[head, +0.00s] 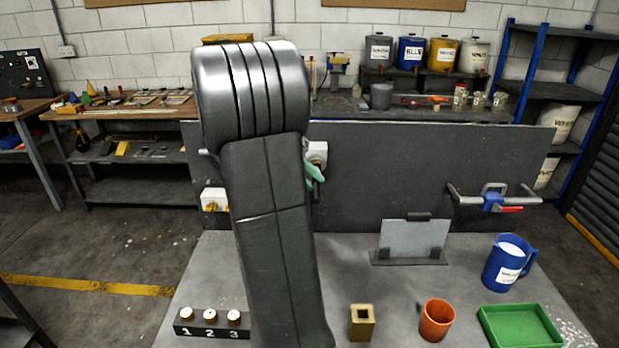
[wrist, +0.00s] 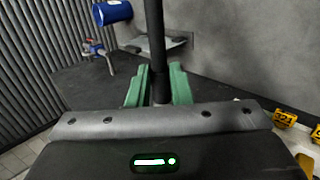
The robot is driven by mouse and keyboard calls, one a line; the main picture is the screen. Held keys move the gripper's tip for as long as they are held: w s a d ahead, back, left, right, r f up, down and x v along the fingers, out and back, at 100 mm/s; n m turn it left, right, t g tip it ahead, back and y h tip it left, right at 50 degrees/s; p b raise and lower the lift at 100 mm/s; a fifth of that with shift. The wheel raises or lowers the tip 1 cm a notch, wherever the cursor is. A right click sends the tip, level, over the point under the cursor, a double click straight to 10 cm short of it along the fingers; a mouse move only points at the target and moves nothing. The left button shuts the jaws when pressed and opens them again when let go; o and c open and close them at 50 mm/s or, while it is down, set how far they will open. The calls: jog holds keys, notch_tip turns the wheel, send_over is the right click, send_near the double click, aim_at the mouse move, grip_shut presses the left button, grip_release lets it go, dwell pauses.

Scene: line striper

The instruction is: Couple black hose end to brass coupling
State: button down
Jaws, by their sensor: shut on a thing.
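My gripper is shut on the black hose end. In the wrist view the dark hose (wrist: 156,45) runs down from the top edge and passes between the green fingers of my gripper (wrist: 158,88). In the head view only a bit of green finger (head: 314,173) shows past my arm, in front of the dark upright panel and close to a white block (head: 318,152). A brass fitting (head: 227,208), which looks like the coupling, sticks out beside a white block at the left of the panel. My arm partly covers it. The hose tip is not clearly seen.
A dark upright panel (head: 420,165) stands behind the grey table (head: 390,290). A plate on a stand (head: 410,240), a blue jug (head: 508,262), an orange cup (head: 436,320), a green tray (head: 520,326), a brass block (head: 362,322) and a numbered rack (head: 211,330) stand on the table. A clamp (head: 494,198) sits at the panel's right.

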jog(key=shift+w+p, duration=0.85)
jog(key=shift+w, duration=0.6)
dwell(1.1)
jog(key=c, duration=0.9)
grip_release()
jog(key=shift+w, duration=0.1)
jog(key=p+v, duration=0.3)
jog(key=v, duration=0.4)
dwell(0.4)
